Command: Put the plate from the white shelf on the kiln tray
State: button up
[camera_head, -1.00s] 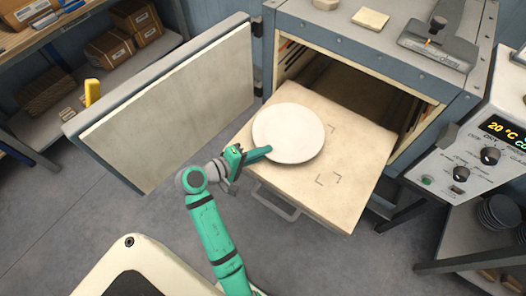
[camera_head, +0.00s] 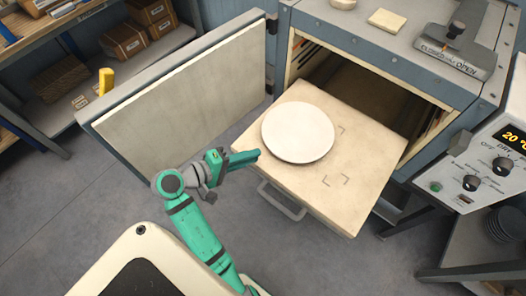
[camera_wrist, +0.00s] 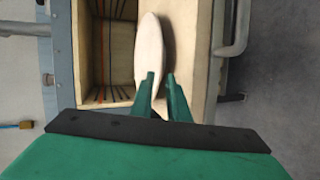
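The white round plate (camera_head: 298,133) lies flat on the pale kiln tray (camera_head: 345,200), near its left edge and partly inside the corner marks. The tray is pulled out of the kiln. In the wrist view the plate (camera_wrist: 149,50) shows nearly edge-on beyond my gripper (camera_wrist: 160,78). The fingers there are apart, with the plate's near rim showing between them. The white shelf is not clearly identifiable.
The kiln door (camera_head: 185,95) stands open on the left. The kiln (camera_head: 375,40) is behind the tray, and a handle (camera_head: 281,202) is below its front edge. A control box (camera_head: 485,170) is at the right. Open floor lies left of the tray.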

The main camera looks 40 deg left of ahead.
jog(key=v, duration=0.3)
jog(key=shift+s+a+r, duration=0.1)
jog(key=shift+s, duration=0.1)
jog(key=shift+w, duration=0.1)
dwell(0.4)
